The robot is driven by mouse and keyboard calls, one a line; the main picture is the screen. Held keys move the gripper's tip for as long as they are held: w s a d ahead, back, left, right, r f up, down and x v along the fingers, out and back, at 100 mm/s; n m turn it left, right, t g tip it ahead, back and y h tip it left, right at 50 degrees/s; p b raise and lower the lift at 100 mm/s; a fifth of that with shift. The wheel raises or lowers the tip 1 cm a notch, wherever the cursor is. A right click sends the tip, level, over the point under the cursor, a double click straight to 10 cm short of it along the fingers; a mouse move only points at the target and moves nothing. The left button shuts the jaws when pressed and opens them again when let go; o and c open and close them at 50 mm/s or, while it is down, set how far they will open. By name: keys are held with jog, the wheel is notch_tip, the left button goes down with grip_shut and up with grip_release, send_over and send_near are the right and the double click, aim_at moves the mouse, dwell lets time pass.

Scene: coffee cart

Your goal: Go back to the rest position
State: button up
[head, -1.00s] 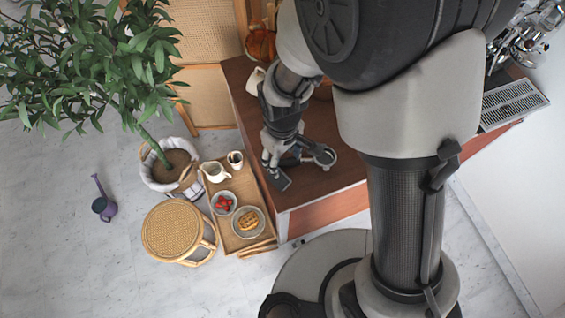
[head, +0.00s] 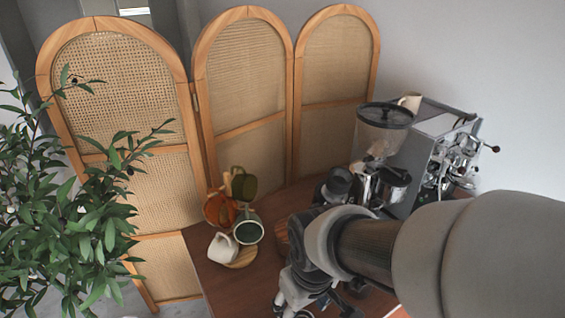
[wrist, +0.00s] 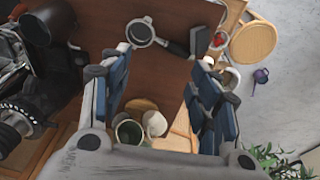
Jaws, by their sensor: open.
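My gripper (wrist: 163,58) is open and empty above the brown cart top (wrist: 150,78), with its two blue-padded fingers spread in the wrist view. A portafilter (wrist: 140,32) lies on the cart beyond the fingertips, its dark handle pointing right. The fingers appear apart from it. In the head view my gripper (head: 308,299) is low at the bottom edge, partly cut off, and its fingertips are hard to make out. My arm hides part of the cart there.
A mug stand with a white mug (head: 222,247), a green mug (head: 248,230) and orange cups stands on the cart's left. A grinder (head: 384,130) and espresso machine (head: 440,150) stand behind my arm. Rattan screens (head: 245,90) and a leafy plant (head: 60,215) border the cart.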

jog(key=s+d+r+m+t+b, duration=0.2)
jog(key=s+d+m+b, duration=0.3)
jog(key=s+d, duration=0.4)
jog(key=shift+s+d+r+m+t+h, duration=0.3)
jog(key=shift+d+r+m+t, duration=0.15)
jog(key=shift+d+r, duration=0.25)
